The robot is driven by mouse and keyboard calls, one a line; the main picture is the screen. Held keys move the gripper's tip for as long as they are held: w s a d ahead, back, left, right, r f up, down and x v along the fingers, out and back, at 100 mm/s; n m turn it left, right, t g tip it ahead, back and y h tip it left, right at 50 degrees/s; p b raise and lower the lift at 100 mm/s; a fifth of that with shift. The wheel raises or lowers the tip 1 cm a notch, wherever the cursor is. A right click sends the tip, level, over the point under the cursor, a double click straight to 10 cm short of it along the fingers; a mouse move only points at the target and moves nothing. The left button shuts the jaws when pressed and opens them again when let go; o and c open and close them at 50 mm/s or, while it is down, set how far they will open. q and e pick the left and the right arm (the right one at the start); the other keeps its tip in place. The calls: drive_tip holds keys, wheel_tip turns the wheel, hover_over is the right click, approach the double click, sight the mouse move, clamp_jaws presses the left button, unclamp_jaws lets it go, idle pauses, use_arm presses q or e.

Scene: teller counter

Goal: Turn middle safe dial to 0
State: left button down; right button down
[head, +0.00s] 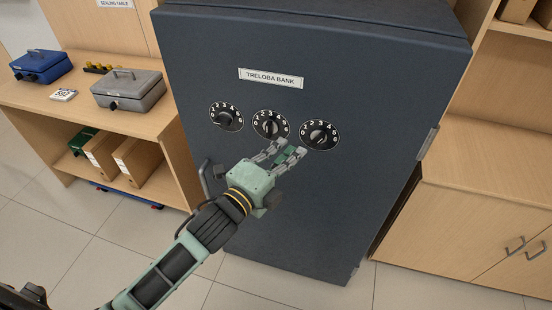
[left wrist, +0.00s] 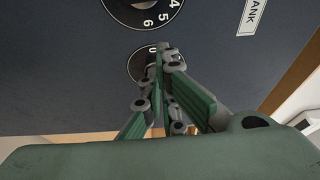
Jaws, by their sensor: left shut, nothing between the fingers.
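The dark blue safe (head: 330,195) has three round black dials in a row under a nameplate. The middle dial (head: 270,124) has white numbers running from 0 at its left; its exact setting is too small to read. The left dial (head: 226,117) and right dial (head: 320,135) flank it. My left gripper (head: 290,148) is shut and empty, its fingertips in front of the safe just below the gap between the middle and right dials. In the left wrist view, the fingers (left wrist: 166,52) partly cover one dial (left wrist: 140,68); another dial (left wrist: 143,8) is cut off at the top. Contact cannot be told.
The nameplate (head: 271,78) reads "TRELOBA BANK". The safe's lever handle (head: 207,180) shows beside my left gripper. A wooden shelf (head: 160,122) with cash boxes stands left. A wooden cabinet (head: 480,225) stands right. Tiled floor (head: 70,270) is clear in front.

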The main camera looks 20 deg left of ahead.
sight(270, 127)
use_arm(q)
drive_tip(key=x, duration=0.4)
drive_tip(key=shift+r, duration=0.15)
drive_tip(key=shift+a+p, duration=0.75)
drive_tip(key=shift+a, duration=1.3)
